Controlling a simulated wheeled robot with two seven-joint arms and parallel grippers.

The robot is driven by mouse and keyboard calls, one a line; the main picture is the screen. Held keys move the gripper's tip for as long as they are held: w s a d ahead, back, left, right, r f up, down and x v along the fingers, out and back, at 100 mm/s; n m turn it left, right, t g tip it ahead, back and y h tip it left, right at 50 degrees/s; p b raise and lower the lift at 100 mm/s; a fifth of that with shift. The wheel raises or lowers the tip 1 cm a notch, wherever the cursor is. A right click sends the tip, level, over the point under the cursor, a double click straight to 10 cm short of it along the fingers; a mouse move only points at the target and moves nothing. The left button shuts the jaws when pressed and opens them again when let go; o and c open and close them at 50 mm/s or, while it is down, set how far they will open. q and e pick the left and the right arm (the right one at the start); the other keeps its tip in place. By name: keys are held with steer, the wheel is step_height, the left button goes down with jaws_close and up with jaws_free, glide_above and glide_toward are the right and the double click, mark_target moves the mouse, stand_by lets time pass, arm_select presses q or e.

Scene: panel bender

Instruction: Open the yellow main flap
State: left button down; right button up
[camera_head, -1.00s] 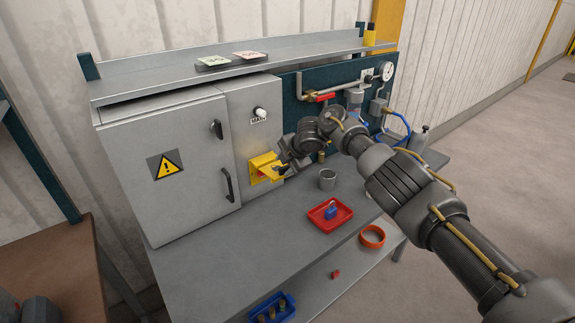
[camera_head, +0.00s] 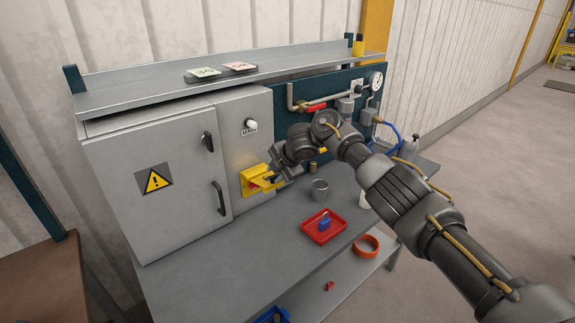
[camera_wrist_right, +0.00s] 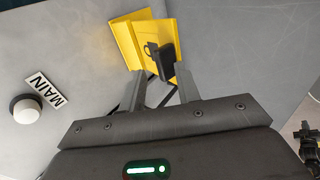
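The yellow main flap (camera_head: 253,181) is on the narrow grey cabinet panel, below the white knob and its MAIN label. In the right wrist view the yellow assembly (camera_wrist_right: 126,44) shows two yellow faces at an angle, and a black part (camera_wrist_right: 163,58) stands in front of the right face. My right gripper (camera_head: 272,179) is at the flap's right side. In the wrist view its two fingers (camera_wrist_right: 161,84) are apart, with a gap between them, and their tips are close to the yellow faces. I cannot tell whether they touch. My left gripper is not in view.
The white knob (camera_head: 251,124) is above the flap. The grey cabinet door (camera_head: 165,215) with black handles is at left. On the bench stand a metal cup (camera_head: 319,190), a red tray (camera_head: 312,237) with a blue padlock, and an orange ring (camera_head: 366,246). Pipes and a gauge (camera_head: 376,80) are behind.

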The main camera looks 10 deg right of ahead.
steer(key=b+v, duration=0.1)
steer(key=v, duration=0.8)
steer(key=shift+s+d, duration=0.3)
steer(key=shift+d, duration=0.1)
steer(key=shift+f, duration=0.1)
steer(key=shift+o, duration=0.2)
steer(key=shift+f, duration=0.1)
